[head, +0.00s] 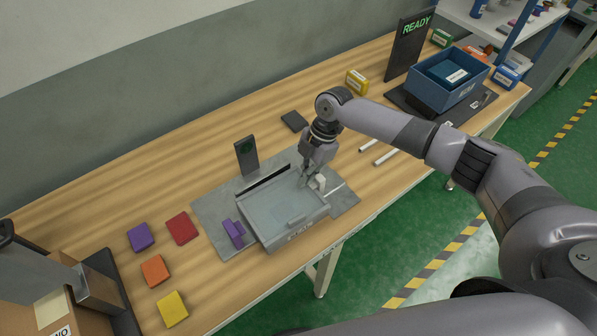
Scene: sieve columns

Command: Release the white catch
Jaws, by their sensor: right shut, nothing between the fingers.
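The white catch (320,183) is a small upright block at the right side of the grey see-through box (265,215) on the grey mat. My right gripper (304,184) points down just left of the catch, over the box's right edge. Its fingers are shut with nothing between them. I cannot tell whether they touch the catch. A purple catch (234,233) is on the box's left side. My left gripper is not in view.
Purple, red, orange and yellow blocks (182,228) lie left of the mat. A small dark upright panel (246,156) stands behind the box. A blue bin (447,82) and a READY screen (408,48) are at the back right. White rods (384,157) lie right of the gripper.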

